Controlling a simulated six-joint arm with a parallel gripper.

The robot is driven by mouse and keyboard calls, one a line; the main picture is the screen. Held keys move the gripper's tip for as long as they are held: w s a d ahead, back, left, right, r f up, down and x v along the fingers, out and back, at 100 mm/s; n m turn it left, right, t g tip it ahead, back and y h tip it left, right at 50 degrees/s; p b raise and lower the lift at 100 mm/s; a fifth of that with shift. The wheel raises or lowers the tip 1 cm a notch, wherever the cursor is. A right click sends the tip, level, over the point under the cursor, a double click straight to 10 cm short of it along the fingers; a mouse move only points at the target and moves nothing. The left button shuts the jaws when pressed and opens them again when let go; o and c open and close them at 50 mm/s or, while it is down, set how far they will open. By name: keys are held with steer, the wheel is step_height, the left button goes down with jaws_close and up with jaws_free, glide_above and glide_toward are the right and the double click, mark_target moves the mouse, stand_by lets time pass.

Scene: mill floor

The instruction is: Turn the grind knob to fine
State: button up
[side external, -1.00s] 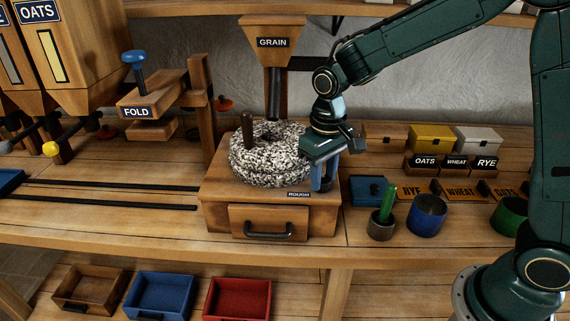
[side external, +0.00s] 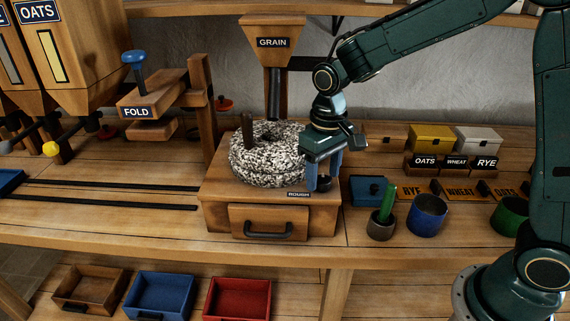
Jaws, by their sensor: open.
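A small dark knob (side external: 324,183) sits on the right front corner of the wooden mill box (side external: 215,212), just right of a label reading ROUGH (side external: 299,194). No label reading fine shows. My gripper (side external: 323,181) points down at the knob, its blue fingers apart. One finger is at the knob's left side; the other is partly hidden behind it, so I cannot tell whether they touch it. The speckled millstone (side external: 262,166) with its upright wooden handle (side external: 247,133) sits on the box, left of my gripper.
The GRAIN hopper (side external: 273,43) hangs above the millstone. Right of the mill are a blue box (side external: 368,190), a grey cup (side external: 380,229) with a green stick, and a blue cup (side external: 427,216). A drawer (side external: 268,222) fronts the mill. Bench front is mostly clear.

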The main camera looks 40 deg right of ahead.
mark_target(329, 181)
step_height(329, 181, up, 13)
steer(key=shift+r, duration=0.2)
stand_by(0.4)
steer(key=shift+s, duration=0.1)
steer(key=s+d+t, duration=0.2)
steer(key=s, duration=0.8)
steer(key=s+d+f+t, duration=0.1)
steer(key=s+d+t, duration=0.2)
steer(key=s, duration=0.8)
steer(key=shift+d+t, duration=0.3)
steer(key=shift+d, duration=0.05)
